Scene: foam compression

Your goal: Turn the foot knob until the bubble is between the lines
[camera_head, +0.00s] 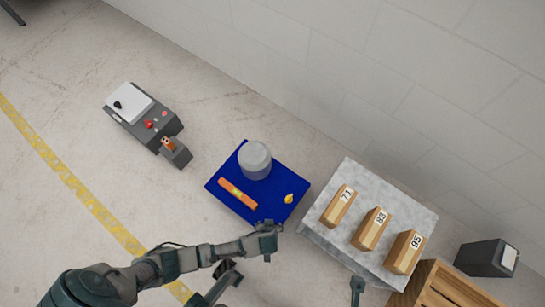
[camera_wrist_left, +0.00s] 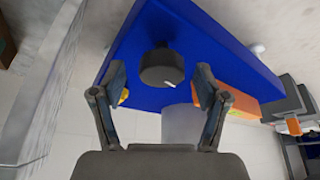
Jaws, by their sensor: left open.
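A blue plate (camera_head: 222,187) carries an orange spirit level (camera_head: 238,194) with a pale vial in its middle. The bubble and lines are too small to tell. My left gripper (camera_head: 267,241) is at the plate's near edge. In the left wrist view my open left gripper (camera_wrist_left: 160,82) has its fingers on either side of the dark foot knob (camera_wrist_left: 162,67), which bears a white mark. The knob looks clear of both fingers. It is not clearly seen in the head view. The level (camera_wrist_left: 243,101) shows behind the right-hand finger. My right gripper is not clearly visible.
A grey cylinder (camera_head: 255,160) and a small yellow object (camera_head: 289,198) are on the plate. A stone-topped table (camera_head: 345,172) with numbered wooden blocks stands at right, beside a wooden crate (camera_head: 440,285). A control box (camera_head: 143,117) is at left.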

